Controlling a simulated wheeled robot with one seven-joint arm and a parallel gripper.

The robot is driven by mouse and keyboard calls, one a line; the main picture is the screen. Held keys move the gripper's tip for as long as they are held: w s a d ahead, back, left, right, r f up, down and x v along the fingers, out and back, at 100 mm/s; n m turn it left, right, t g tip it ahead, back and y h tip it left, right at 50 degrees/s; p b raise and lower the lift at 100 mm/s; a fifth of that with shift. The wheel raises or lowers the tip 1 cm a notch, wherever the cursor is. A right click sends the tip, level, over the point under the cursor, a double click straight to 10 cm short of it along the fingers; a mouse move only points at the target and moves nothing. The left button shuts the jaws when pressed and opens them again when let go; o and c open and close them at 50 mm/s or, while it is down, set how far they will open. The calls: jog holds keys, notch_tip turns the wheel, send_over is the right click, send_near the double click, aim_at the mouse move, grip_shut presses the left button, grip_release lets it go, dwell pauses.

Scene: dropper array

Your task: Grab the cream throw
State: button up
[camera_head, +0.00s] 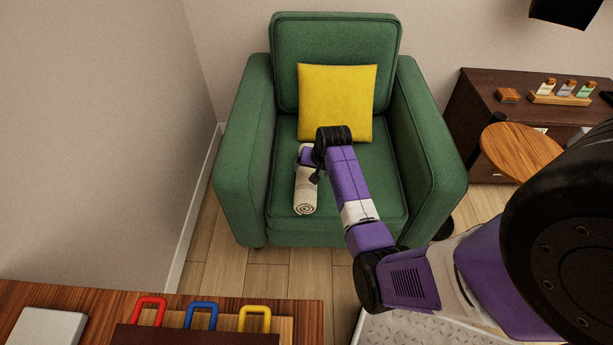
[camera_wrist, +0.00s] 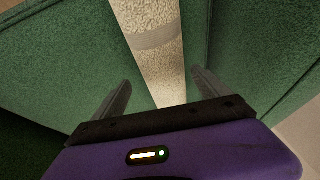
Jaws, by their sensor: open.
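The cream throw (camera_head: 305,194) is a rolled cylinder lying on the seat of the green armchair (camera_head: 241,170), left of the seat's middle. Its spiral end faces the front of the seat. My gripper (camera_head: 311,172) is over the throw, and my wrist hides part of it. In the wrist view the throw (camera_wrist: 152,45) runs between the two spread fingers of my gripper (camera_wrist: 160,88). The fingers are open, one on each side of the roll, with gaps visible. Whether they touch the seat is unclear.
A yellow cushion (camera_head: 338,100) leans on the chair back behind the throw. The chair's arms rise on both sides. A round wooden side table (camera_head: 522,152) and dark cabinet (camera_head: 482,100) stand right. A desk (camera_head: 302,315) with coloured handles (camera_head: 202,312) is in front.

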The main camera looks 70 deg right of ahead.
jog(key=x, duration=0.1)
jog(key=b+x, duration=0.1)
jog(key=x, duration=0.3)
jog(key=shift+a+b, duration=0.25)
jog(key=shift+b, duration=0.15)
jog(key=shift+c, duration=0.5)
jog(key=c, duration=1.1)
jog(key=shift+c, duration=0.9)
jog(key=shift+r, duration=0.1)
